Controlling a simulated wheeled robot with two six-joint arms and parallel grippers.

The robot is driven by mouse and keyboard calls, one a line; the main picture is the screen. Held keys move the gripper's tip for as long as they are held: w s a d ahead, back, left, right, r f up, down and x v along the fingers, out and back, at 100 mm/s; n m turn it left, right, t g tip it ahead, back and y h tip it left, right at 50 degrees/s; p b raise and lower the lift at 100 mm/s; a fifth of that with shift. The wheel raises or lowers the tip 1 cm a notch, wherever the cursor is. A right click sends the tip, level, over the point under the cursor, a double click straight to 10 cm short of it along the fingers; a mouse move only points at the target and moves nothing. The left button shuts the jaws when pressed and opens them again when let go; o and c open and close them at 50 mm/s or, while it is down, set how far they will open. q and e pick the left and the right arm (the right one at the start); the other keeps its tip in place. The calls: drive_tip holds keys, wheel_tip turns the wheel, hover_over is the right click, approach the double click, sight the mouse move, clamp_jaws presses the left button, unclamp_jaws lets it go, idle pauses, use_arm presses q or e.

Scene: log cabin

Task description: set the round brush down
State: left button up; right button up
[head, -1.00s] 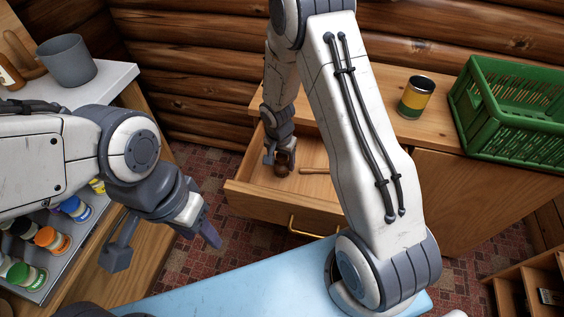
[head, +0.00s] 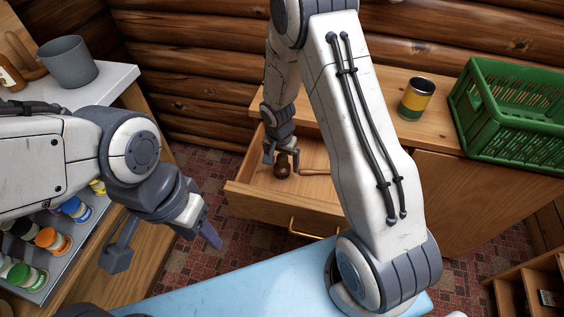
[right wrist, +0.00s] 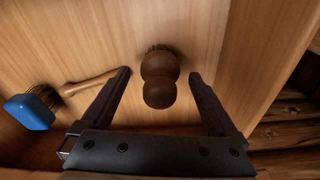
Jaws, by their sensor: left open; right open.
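The round brush (head: 282,166) is dark brown with a knob on top. It stands on the floor of the open drawer (head: 262,203). In the right wrist view the round brush (right wrist: 159,72) sits between the fingers, with bare drawer floor showing on both sides of it. My right gripper (head: 282,160) is open around the brush, and its fingers (right wrist: 158,82) look apart from it. My left gripper (head: 170,250) is open and empty at the left, away from the drawer.
A blue brush (right wrist: 30,112) with a wooden handle lies in the drawer beside the round brush. A tin (head: 416,98) and a green crate (head: 510,110) stand on the cabinet top. A grey cup (head: 67,62) and several paint jars (head: 54,240) are at the left.

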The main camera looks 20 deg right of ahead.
drive_tip(key=r, duration=0.7)
drive_tip(key=s+a+r+p, duration=0.1)
drive_tip(key=r, duration=0.2)
drive_tip(key=shift+r, duration=0.35)
drive_tip(key=s+a+r+n, duration=0.6)
drive_tip(key=s+a+r, duration=0.2)
drive_tip(key=s+a, duration=0.1)
drive_tip(key=s+a+r+n+y, duration=0.1)
drive_tip(key=s+r+n, duration=0.1)
drive_tip(key=s+n, duration=0.3)
drive_tip(key=s+a+r+n+g+y, duration=0.1)
drive_tip(key=s+n, duration=0.4)
drive_tip(key=s, duration=0.5)
drive_tip(key=shift+s+a+r, duration=0.4)
drive_tip(key=shift+a+r, duration=0.4)
